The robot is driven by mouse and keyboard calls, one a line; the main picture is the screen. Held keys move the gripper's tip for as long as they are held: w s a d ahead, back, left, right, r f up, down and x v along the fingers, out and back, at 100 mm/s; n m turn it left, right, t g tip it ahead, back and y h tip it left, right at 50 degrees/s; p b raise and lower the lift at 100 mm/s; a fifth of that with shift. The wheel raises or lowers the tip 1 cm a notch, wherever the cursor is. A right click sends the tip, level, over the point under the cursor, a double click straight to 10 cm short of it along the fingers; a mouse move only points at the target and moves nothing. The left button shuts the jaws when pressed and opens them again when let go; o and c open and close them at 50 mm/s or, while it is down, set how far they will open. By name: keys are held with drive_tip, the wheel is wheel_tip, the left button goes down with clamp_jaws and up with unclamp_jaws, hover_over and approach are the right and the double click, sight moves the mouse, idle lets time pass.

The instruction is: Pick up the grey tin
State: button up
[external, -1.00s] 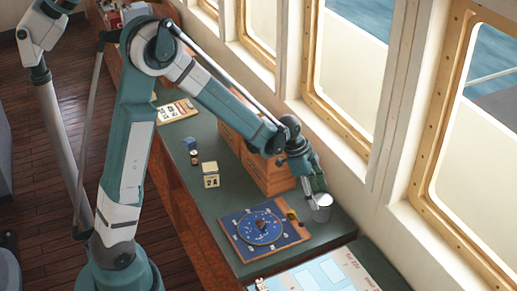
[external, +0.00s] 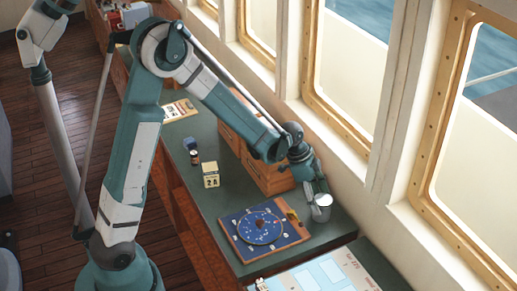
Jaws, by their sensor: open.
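The grey tin (external: 322,209) stands upright on the green bench top, right of the blue star chart and near the wall under the windows. My gripper (external: 318,194) is at the tin's rim, pointing down, with its fingers at the tin's upper left side. The fingers are small in this view, and I cannot tell whether they touch the tin. The gripper is open.
A blue round chart on a board (external: 261,226) lies left of the tin, with a yellow-handled item (external: 291,214) on its edge. Wooden drawers (external: 262,172) stand behind. A yellow block calendar (external: 210,174) and a small jar (external: 194,158) stand further left. A pale map (external: 318,275) lies in front.

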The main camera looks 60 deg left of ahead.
idle(0.3)
drive_tip(key=shift+x, duration=2.6)
drive_tip(key=c, duration=1.1)
drive_tip(key=shift+r, duration=0.15)
drive_tip(key=shift+r, duration=4.9)
